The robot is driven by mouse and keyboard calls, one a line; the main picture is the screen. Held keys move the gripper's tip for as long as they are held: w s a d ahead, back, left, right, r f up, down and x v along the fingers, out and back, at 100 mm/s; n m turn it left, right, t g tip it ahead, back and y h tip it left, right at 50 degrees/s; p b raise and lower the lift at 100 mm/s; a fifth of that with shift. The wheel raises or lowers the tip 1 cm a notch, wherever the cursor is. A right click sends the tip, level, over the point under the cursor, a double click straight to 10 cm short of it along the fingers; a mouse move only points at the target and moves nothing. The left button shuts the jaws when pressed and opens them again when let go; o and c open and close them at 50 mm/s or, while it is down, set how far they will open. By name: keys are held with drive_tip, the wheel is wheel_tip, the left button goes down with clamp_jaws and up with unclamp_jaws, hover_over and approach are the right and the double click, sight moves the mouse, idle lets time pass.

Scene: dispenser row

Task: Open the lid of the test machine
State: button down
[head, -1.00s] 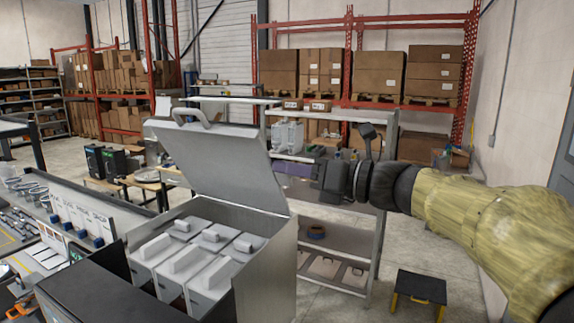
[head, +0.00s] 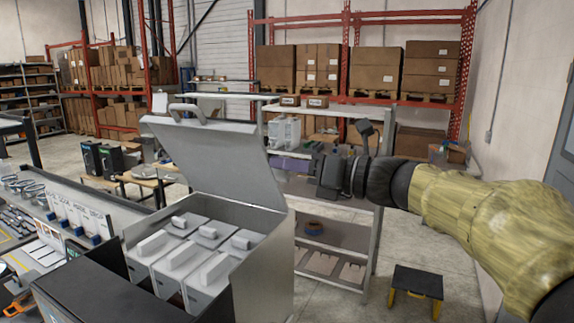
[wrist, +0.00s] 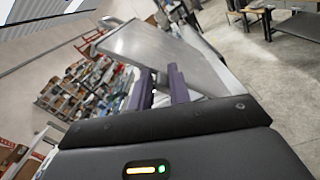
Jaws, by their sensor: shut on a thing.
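The test machine (head: 262,262) is a grey metal box in the middle foreground of the head view. Its lid (head: 215,160) stands raised and leans back, with a loop handle (head: 187,110) on its upper edge. Inside the box are several pale blocks with raised grips. My gripper (head: 276,161) is at the lid's right edge, its purple fingers partly hidden behind the lid. In the wrist view, the fingers (wrist: 161,74) reach to the lid (wrist: 165,52), shut on its edge. The exact contact is hard to make out.
A bench (head: 85,215) with small tools and bins runs along the left. A shelf cart (head: 335,236) stands behind the machine on the right. A small black stool (head: 416,282) is on the floor at right. Red racks with boxes (head: 376,70) line the back. Open floor lies around the stool.

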drive_tip(key=shift+w+d+f+m, duration=0.15)
drive_tip(key=shift+w+d+f, duration=0.1)
drive_tip(key=shift+f, duration=0.15)
drive_tip(key=shift+w+d+f+m, duration=0.15)
drive_tip(key=shift+d+f, duration=0.05)
drive_tip(key=shift+f, duration=0.2)
drive_tip(key=c, duration=1.7)
unclamp_jaws()
drive_tip(key=o, duration=0.8)
drive_tip(key=shift+w+d+f, duration=0.1)
drive_tip(key=shift+w+d, duration=0.05)
drive_tip(key=shift+w, duration=0.5)
drive_tip(key=shift+s+r, duration=0.15)
drive_tip(key=shift+r, duration=0.05)
drive_tip(key=shift+a+r, duration=0.1)
drive_tip(key=shift+a, duration=0.15)
drive_tip(key=shift+s+d, duration=0.1)
drive_tip(key=b+v, duration=0.6)
drive_tip(key=v, duration=1.1)
drive_tip(key=shift+s+d, duration=0.1)
